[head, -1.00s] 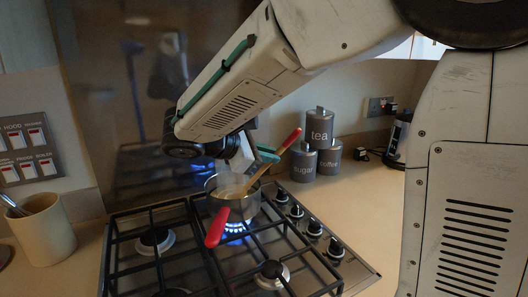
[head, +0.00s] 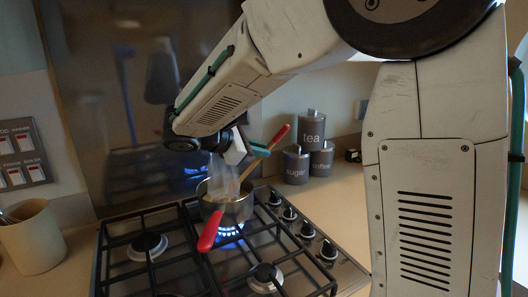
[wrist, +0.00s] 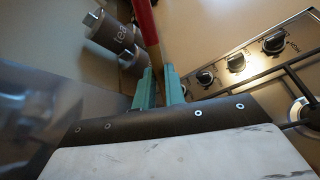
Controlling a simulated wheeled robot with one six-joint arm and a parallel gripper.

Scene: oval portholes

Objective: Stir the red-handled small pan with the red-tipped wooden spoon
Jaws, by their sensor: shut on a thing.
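The small pan (head: 232,208) with a red handle (head: 209,231) stands on the back right burner, over a lit blue flame. Its handle points toward the front left. My gripper (head: 259,149) is above the pan and shut on the wooden spoon (head: 262,157). The spoon's red tip (head: 280,135) points up and right, and its lower end goes down into the pan. In the wrist view the teal fingers (wrist: 159,88) close around the spoon's wooden shaft, with the red end (wrist: 146,22) beyond them. Pale steam or haze over the pan partly veils its inside.
Grey tea, sugar and coffee canisters (head: 311,128) stand right of the hob. Control knobs (head: 309,229) line the hob's right edge. A cream pot (head: 33,238) stands at the left. The dark back panel (head: 115,100) is close behind the pan.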

